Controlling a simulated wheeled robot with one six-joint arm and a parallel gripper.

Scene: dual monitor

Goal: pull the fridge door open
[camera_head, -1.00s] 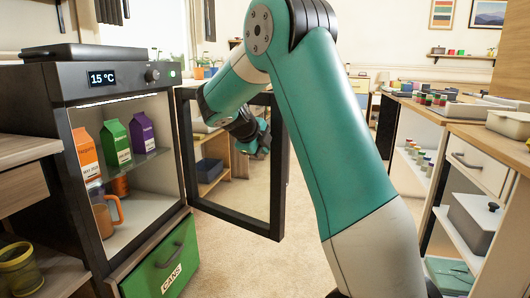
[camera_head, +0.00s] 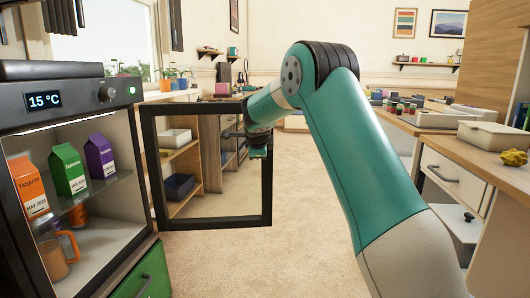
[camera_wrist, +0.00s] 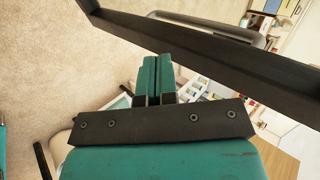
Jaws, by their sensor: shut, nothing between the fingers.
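The fridge (camera_head: 84,92) stands at the left with its interior exposed. Its glass door (camera_head: 155,190), in a black frame, is swung wide open and faces me almost flat on. My gripper (camera_head: 258,152) is at the door's right edge in the head view, partly hidden by my arm. In the wrist view my gripper (camera_wrist: 155,72) has its two green fingers together, with nothing between them. The black door frame (camera_wrist: 200,48) crosses just beyond the fingertips, with a grey bar (camera_wrist: 215,32) behind it. I cannot tell whether the fingers touch the frame.
Cartons (camera_head: 68,170) and an orange mug (camera_head: 60,255) stand inside the fridge. A green drawer (camera_head: 145,278) is below it. A counter with drawers (camera_head: 455,170) lines the right side. Carpet (camera_head: 300,180) is clear between them.

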